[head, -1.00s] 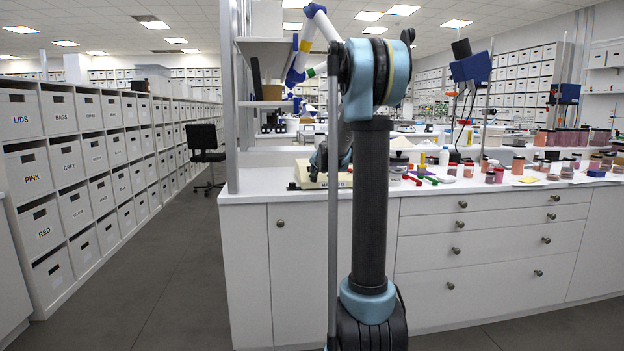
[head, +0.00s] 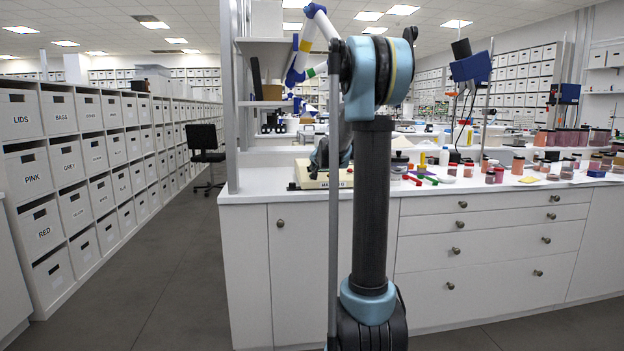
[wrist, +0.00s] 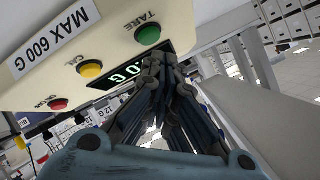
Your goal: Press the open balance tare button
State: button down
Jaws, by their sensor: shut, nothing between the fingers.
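The open balance (head: 308,182) is a beige box on the white bench, partly hidden behind my arm. In the wrist view its front (wrist: 120,18) appears upside down, with a "MAX 600 G" label and a dark display with green digits. The green tare button (wrist: 148,35) is under the word TARE. A yellow CAL button (wrist: 90,68) and a red button (wrist: 58,103) lie in line with it. My gripper (wrist: 160,62) is shut and empty, its tips close to the green button and overlapping the display. I cannot tell whether they touch the balance.
A shelf post (head: 230,110) rises at the bench's left end. The aisle floor (head: 165,270) on the left is clear.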

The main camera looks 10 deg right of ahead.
jog(key=shift+r, duration=0.1)
notch_tip(320, 180, up, 6)
jog(key=s, duration=0.2)
jog(key=shift+f, duration=0.2)
dwell(0.5)
jog(key=shift+s, duration=0.15)
dwell(0.3)
jog(key=s+f+n+g, duration=0.2)
jog(key=s+f, duration=0.8)
jog(key=s, duration=0.8)
jog(key=s+f+n+g, duration=0.3)
jog(key=s+f, duration=0.7)
jog(key=s, duration=0.9)
jog(key=s+a+f+n+g+h, duration=0.1)
jog(key=s+f+g, duration=0.5)
jog(key=s, duration=1.2)
notch_tip(320, 180, down, 4)
jog(key=shift+s+f+n, duration=0.15)
jog(key=shift+f+n, duration=0.05)
jog(key=shift+n, duration=0.7)
